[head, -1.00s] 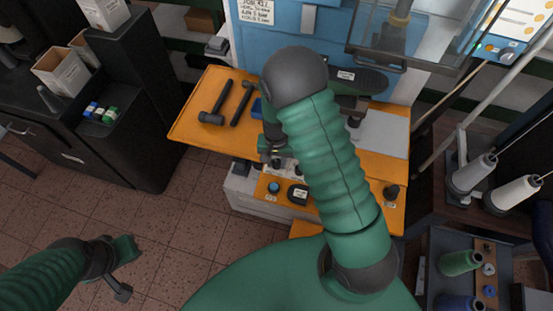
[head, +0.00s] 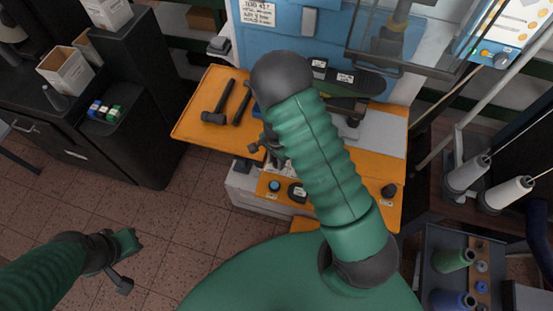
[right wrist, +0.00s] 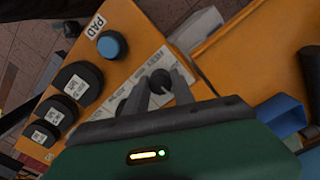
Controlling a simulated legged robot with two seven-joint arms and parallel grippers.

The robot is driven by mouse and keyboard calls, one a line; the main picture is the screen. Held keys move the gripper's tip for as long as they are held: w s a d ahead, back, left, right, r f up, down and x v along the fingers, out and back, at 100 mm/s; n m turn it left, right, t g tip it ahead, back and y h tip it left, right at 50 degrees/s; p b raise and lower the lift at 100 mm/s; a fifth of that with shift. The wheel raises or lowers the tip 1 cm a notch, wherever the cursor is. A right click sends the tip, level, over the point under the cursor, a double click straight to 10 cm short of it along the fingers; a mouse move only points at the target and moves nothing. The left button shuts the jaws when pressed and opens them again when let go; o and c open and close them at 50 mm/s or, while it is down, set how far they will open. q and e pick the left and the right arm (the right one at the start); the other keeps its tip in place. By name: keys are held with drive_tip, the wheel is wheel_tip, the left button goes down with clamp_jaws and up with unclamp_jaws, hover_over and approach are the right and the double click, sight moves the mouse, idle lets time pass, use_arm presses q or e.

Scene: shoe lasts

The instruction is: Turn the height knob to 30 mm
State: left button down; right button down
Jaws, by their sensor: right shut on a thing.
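The height knob (right wrist: 160,82) is a small dark round knob over a white printed plate (right wrist: 183,92) on the orange panel, in the right wrist view. My right gripper (right wrist: 161,88) has its two grey fingers on either side of this knob and is shut on it. The plate's lettering is partly covered and its scale is too small to read. In the head view my right gripper (head: 268,149) is at the left of the machine's front, partly hidden by my arm, and the knob cannot be made out. My left gripper (head: 123,262) hangs over the floor, away from the machine; its jaw opening is unclear.
A blue button (right wrist: 112,45) marked PAD and several black labelled knobs (right wrist: 83,82) sit beside my right gripper. Hammers (head: 216,104) lie on the orange shelf (head: 190,127). A blue container (right wrist: 280,115) is close to the gripper's right. Thread spools (head: 510,193) stand at the right.

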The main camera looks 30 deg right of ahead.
sight(276, 161)
idle(0.4)
drive_tip(key=c, duration=1.1)
unclamp_jaws()
drive_tip(key=shift+w, duration=0.1)
drive_tip(key=shift+o, duration=0.2)
wheel_tip(276, 161, up, 17)
drive_tip(key=shift+f, duration=0.15)
